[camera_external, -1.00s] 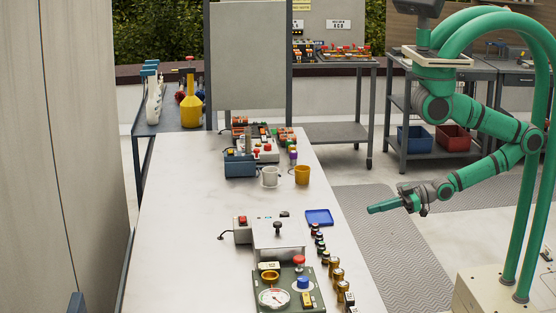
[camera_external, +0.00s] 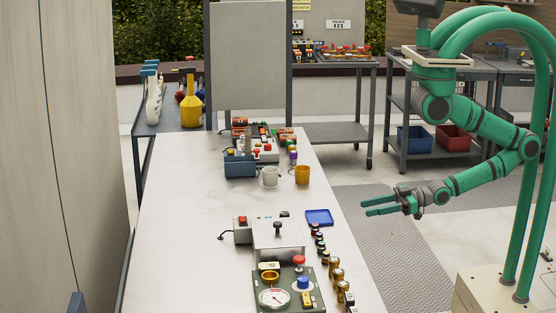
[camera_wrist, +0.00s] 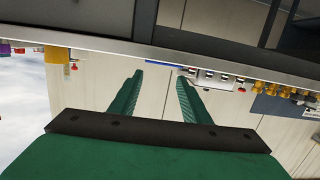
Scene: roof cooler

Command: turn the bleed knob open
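A green panel (camera_external: 315,271) stands near the front of the white table. It carries a round gauge (camera_external: 273,298), a red knob (camera_external: 299,260), a blue knob (camera_external: 303,283) and a yellow ring-shaped part (camera_external: 270,277). A black-topped knob (camera_external: 277,227) stands on a grey box behind it. I cannot tell which of these is the bleed knob. My gripper (camera_external: 366,206) is in the air off the table's right side, its fingers pointing left and apart. In the wrist view the two fingers (camera_wrist: 159,78) are also spread, with nothing between them.
Several brass and dark fittings (camera_external: 337,273) line the table's right edge, and also show in the wrist view (camera_wrist: 285,92). A blue tray (camera_external: 319,218), a white mug (camera_external: 270,178) and a yellow mug (camera_external: 302,175) stand farther back. The table's left middle (camera_external: 190,220) is clear.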

